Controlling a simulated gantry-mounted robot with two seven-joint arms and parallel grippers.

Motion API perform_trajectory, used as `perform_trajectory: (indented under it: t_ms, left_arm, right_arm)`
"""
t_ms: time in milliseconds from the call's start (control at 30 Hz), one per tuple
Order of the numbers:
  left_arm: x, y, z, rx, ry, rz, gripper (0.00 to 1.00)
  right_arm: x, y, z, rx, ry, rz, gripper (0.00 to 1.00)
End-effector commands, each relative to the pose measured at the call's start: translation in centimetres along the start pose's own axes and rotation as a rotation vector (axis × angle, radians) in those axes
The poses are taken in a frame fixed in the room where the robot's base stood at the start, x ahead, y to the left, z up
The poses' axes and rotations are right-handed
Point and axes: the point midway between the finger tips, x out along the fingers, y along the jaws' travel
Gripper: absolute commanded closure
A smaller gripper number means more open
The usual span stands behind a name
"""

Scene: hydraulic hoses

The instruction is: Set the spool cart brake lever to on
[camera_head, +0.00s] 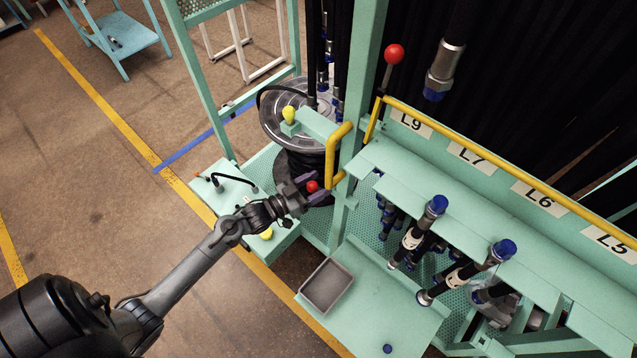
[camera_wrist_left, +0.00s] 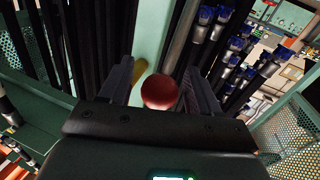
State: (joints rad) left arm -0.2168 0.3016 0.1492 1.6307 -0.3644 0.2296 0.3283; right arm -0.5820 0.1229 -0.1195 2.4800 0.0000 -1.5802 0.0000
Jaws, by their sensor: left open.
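A red ball knob (camera_head: 312,187) sits at the spool cart beside the post, near the lower end of the yellow handle. My left gripper (camera_head: 310,190) is open around this knob, with one finger on each side. In the left wrist view the red knob (camera_wrist_left: 160,91) lies between the two fingers, with a gap visible on each side. The lever's shaft and its on/off marking are hidden. The cart's spool (camera_head: 290,88) stands behind the gripper with black hose on it. My right gripper is not in view.
A yellow handle (camera_head: 332,155) rises just beyond the gripper. A yellow knob (camera_head: 289,113) stands near the spool. Another red-knobbed lever (camera_head: 394,54) is on the rack at upper right. A grey tray (camera_head: 327,286) lies on the green bench. Open floor (camera_head: 90,190) is at left.

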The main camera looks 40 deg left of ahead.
Motion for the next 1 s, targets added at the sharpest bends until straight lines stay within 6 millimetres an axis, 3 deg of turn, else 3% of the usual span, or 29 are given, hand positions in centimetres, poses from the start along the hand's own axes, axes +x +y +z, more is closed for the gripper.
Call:
perform_trajectory:
  t_ms: [467,867,1000]
  left_arm:
    - [0.99,0.03,0.00,0.001,-0.001,0.000,0.39]
    - [0.97,0.03,0.00,0.001,-0.001,0.000,1.00]
    - [0.96,0.02,0.01,0.001,-0.001,0.000,1.00]
  right_arm:
    - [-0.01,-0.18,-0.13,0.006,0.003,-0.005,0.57]
    - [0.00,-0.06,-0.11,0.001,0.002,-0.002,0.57]
    - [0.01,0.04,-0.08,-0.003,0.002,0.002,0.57]
